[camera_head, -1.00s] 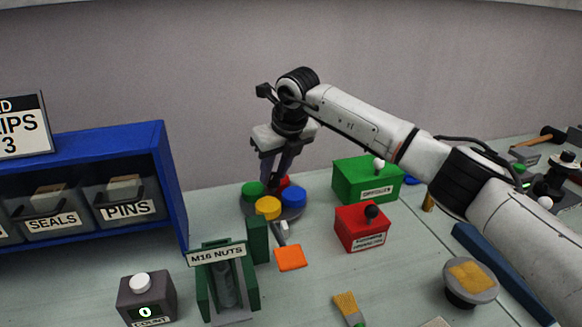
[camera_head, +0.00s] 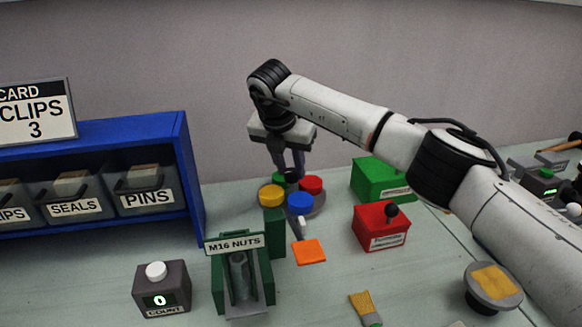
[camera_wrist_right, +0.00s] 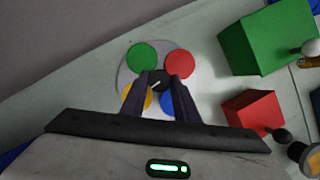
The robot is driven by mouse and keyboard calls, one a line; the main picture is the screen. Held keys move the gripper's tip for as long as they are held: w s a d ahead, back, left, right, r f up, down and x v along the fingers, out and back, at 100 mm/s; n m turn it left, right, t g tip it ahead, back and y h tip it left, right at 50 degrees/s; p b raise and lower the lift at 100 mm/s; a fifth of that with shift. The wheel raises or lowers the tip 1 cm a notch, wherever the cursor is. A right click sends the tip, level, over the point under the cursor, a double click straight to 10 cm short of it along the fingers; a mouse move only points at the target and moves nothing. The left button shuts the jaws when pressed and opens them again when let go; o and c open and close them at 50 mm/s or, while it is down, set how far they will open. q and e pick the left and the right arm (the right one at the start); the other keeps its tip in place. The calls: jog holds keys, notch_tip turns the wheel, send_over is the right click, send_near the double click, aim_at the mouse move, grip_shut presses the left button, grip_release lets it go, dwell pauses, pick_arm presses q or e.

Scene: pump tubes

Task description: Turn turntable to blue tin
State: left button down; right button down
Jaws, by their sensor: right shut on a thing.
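The grey turntable (camera_head: 319,206) stands on the bench below my right gripper (camera_head: 290,172). It carries a blue tin (camera_head: 300,202) at the front, a yellow tin (camera_head: 271,195) at the left, a red tin (camera_head: 311,184) at the right and a green tin (camera_head: 283,181) at the back, partly hidden by my fingers. A pale pointer-like piece (camera_head: 301,228) lies just in front of the blue tin. In the right wrist view my right gripper (camera_wrist_right: 161,78) is shut on the dark central knob (camera_wrist_right: 156,88). My left gripper is not in view.
A green box (camera_head: 374,180) and a red box with a black-knobbed lever (camera_head: 380,229) stand right of the turntable. An orange square (camera_head: 309,251) lies in front. The M16 NUTS holder (camera_head: 240,275) and blue bin shelf (camera_head: 187,165) stand left.

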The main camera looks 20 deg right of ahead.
jog(key=shift+w+m+h, duration=0.1)
jog(key=shift+m+h, duration=0.2)
jog(key=shift+m, duration=0.6)
jog(key=shift+g, duration=0.3)
jog(key=c, duration=1.4)
grip_release()
jog(key=shift+o, duration=0.2)
jog(key=v, duration=1)
jog(key=shift+r+b, duration=0.2)
jog(key=shift+b, duration=0.1)
